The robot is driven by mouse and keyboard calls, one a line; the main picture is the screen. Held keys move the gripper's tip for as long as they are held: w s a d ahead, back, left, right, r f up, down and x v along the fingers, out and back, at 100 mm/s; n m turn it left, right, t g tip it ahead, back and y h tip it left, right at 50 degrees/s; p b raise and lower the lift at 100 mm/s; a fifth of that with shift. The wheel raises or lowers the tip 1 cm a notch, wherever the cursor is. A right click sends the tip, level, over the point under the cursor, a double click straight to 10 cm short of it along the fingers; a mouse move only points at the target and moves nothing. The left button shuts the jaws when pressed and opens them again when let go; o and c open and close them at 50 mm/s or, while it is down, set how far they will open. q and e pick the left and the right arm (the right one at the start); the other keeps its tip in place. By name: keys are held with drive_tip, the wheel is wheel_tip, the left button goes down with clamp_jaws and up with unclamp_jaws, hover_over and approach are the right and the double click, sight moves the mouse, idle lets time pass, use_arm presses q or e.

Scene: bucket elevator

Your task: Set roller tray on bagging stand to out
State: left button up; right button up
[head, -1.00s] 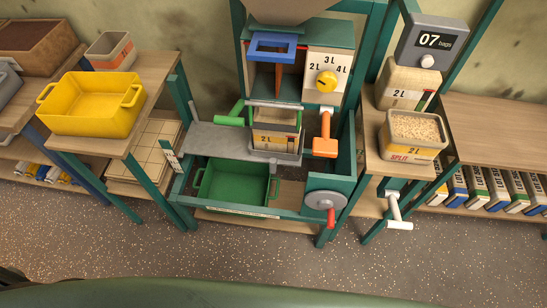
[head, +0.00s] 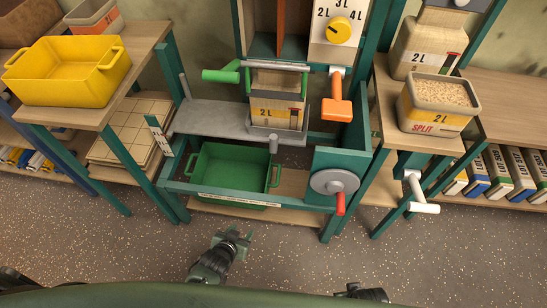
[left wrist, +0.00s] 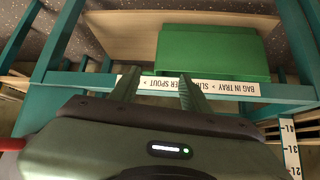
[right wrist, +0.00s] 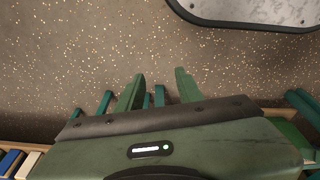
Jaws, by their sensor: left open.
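A teal bagging stand (head: 178,178) stands mid-picture in the head view. On its grey shelf (head: 205,118), a small grey tray (head: 276,137) holds a 2 L bag (head: 268,106) upright under the spout. I take this to be the roller tray. My left gripper (head: 238,238) is open and empty, low in front of the stand. In the left wrist view its fingers (left wrist: 157,85) point at the labelled front rail (left wrist: 190,83). My right gripper (head: 363,288) shows only partly at the bottom edge. In the right wrist view its fingers (right wrist: 158,85) are apart over the floor, empty.
A green bin (head: 232,175) sits low inside the stand. A green handle (head: 220,75), an orange handle (head: 336,108) and a red crank knob (head: 340,204) stick out. A yellow bin (head: 68,72) is on the left table. A white handle (head: 424,208) is at right. The front floor is clear.

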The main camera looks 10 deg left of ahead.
use_arm(q)
drive_tip(key=w+d+r+t+h+b, duration=0.1)
drive_tip(key=w+d+r+t+b, duration=0.2)
drive_tip(key=w+b, duration=0.5)
drive_tip(key=t+h+b, duration=0.1)
drive_tip(key=t+b, duration=0.5)
drive_tip(key=b, duration=0.2)
approach(272, 144)
drive_tip(key=a+x, duration=0.1)
drive_tip(key=x, duration=0.3)
drive_tip(key=shift+w+d+f, duration=0.1)
drive_tip(key=shift+w+d, duration=0.1)
drive_tip(key=shift+d, duration=0.25)
drive_tip(key=b+x, duration=0.1)
drive_tip(key=x, duration=0.3)
drive_tip(key=shift+d, duration=0.1)
drive_tip(key=x, duration=0.2)
drive_tip(key=shift+w+b, duration=0.25)
drive_tip(key=shift+b, duration=0.15)
drive_tip(key=shift+w+d, duration=0.15)
drive_tip(key=shift+w, duration=0.1)
clamp_jaws()
use_arm(e)
drive_tip(key=w+a+r+t, duration=0.1)
drive_tip(key=w+r+t, duration=0.3)
drive_tip(key=w+r, duration=0.3)
wheel_tip(272, 144, up, 3)
drive_tip(key=shift+w+a+f+y, duration=0.1)
drive_tip(key=shift+w+a+y, duration=0.2)
drive_tip(key=shift+w, duration=0.05)
